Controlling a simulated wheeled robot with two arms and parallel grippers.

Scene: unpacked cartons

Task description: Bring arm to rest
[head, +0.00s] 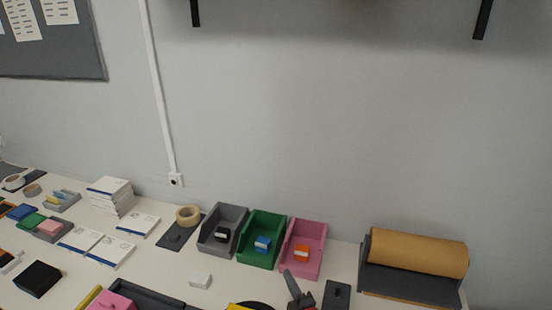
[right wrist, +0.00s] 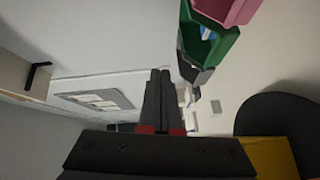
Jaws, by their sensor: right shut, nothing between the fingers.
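My right gripper (head: 294,284) shows at the bottom edge of the head view, in front of the pink bin (head: 309,262). In the right wrist view its two dark fingers (right wrist: 160,75) lie together, with nothing between them. The fingers are apart from the bins. My left gripper is in neither view.
A grey bin (head: 208,240), green bin (head: 247,254) and the pink one stand side by side on the white table (head: 150,265), each holding a small item. A brown paper roll (head: 418,252) stands right. A small white box (head: 200,280) lies in front of the bins.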

